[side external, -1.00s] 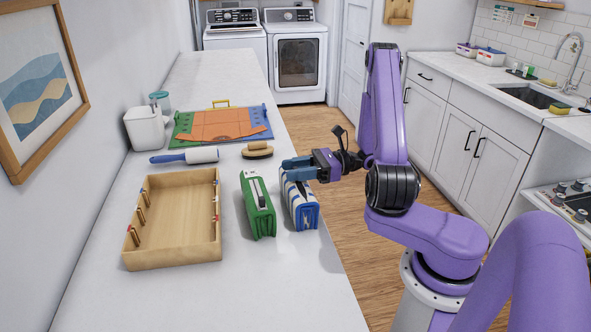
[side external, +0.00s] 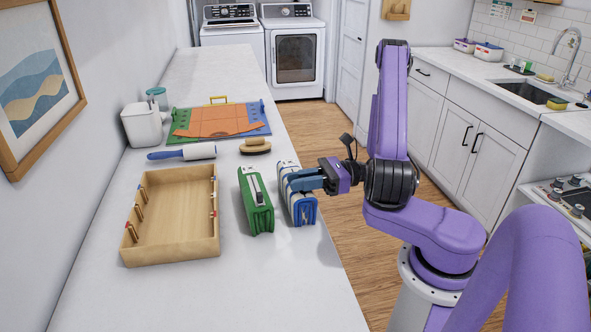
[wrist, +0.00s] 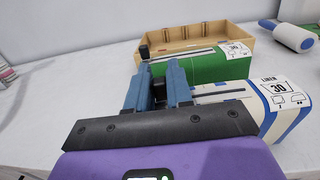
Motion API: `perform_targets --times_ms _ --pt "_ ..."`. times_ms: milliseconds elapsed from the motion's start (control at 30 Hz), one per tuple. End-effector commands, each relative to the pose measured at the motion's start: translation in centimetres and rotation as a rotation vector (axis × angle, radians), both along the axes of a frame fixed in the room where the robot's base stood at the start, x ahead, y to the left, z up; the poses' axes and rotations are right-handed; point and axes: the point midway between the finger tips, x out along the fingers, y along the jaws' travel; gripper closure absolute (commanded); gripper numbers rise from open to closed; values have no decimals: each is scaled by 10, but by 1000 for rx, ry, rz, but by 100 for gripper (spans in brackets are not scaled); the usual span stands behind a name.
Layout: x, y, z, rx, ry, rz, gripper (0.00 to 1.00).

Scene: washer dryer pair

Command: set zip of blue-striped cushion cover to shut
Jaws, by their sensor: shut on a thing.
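The blue-striped cushion cover (side external: 303,212) stands on the counter near its right edge, white with blue bands. It also shows in the wrist view (wrist: 268,118) with a label reading "LINEN 30". My gripper (side external: 294,182) is over the cover's top, reaching in from the right. In the wrist view, my gripper (wrist: 158,78) has its two blue fingers on either side of a small dark piece, the zip pull (wrist: 158,88), which is mostly hidden between them. The zip (wrist: 220,92) runs along the top towards the label end. Whether its teeth are joined is too small to tell.
A green cover (side external: 257,212) stands close on the left, with its own dark pull (wrist: 143,52). Farther left is a wooden tray (side external: 168,252) with pegs. A brush (side external: 255,146) and a lint roller (side external: 190,153) lie behind. The counter's front is clear.

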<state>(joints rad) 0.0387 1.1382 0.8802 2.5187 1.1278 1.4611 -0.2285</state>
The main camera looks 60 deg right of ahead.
Motion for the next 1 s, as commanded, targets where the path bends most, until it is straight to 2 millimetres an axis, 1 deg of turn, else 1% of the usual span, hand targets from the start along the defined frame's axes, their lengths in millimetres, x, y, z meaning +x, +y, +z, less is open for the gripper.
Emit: perform_targets --times_ms 100,300,467,767,800,833,867,1000 --pt "-9 7 -2 -7 5 -4 100" --pt "-19 16 -2 -9 2 -5 100" --pt "-23 20 -2 -9 2 -1 100" --pt "-24 21 -2 -8 3 1 100" --pt "-24 21 -2 -9 4 1 73" --pt "-24 21 -2 -8 3 1 63" --pt "-24 21 -2 -8 3 1 57" --pt "-23 21 -1 -6 2 0 57"
